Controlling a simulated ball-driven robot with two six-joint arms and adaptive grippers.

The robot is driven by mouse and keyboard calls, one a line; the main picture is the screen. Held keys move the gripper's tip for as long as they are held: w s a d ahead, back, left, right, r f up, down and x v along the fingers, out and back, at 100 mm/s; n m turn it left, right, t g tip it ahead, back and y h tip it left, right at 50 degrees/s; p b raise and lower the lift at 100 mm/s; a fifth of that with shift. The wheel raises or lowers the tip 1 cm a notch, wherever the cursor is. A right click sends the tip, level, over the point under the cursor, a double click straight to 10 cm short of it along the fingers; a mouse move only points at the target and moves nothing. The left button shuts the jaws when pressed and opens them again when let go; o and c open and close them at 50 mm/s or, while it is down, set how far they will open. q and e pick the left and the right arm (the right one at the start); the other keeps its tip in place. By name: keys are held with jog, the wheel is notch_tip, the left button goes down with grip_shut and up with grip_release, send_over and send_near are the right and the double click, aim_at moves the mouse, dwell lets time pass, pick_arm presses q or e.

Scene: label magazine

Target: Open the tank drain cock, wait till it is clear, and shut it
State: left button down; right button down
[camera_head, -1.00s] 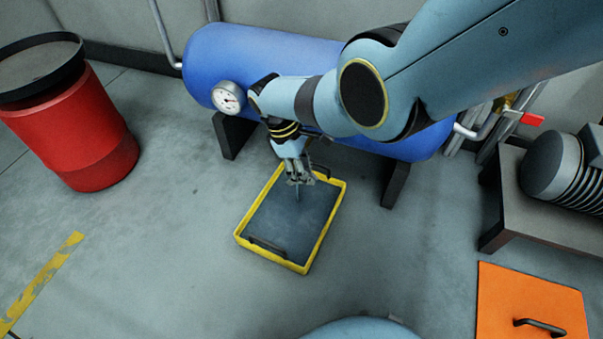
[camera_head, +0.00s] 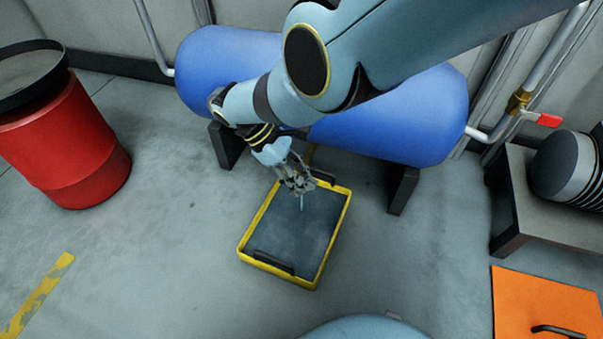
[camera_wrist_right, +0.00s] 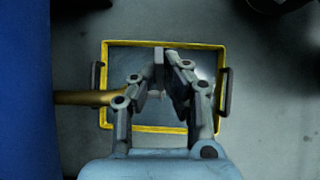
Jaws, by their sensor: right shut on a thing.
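The blue tank (camera_head: 400,110) lies across the back. A brass drain pipe (camera_wrist_right: 82,98) comes from its side in the right wrist view and ends among my right fingers. My right gripper (camera_head: 300,184) is below the tank's front, above the tray; it also shows in the wrist view (camera_wrist_right: 167,78). It is shut on the drain cock's handle, which its fingers mostly hide. A thin pale line, looking like a stream, drops below the fingers towards the yellow-rimmed dark tray (camera_head: 343,215). Whether it is clear I cannot tell. My left gripper is not in view.
A pressure gauge on the tank is mostly hidden behind my right arm. A red drum (camera_head: 75,150) stands at left. A red-handled valve (camera_head: 548,120) is on the pipe at right, above a bench with a machine (camera_head: 560,165). An orange panel (camera_head: 535,300) lies at lower right.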

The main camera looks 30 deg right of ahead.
jog(key=c, duration=1.4)
grip_release()
jog(key=v, duration=1.2)
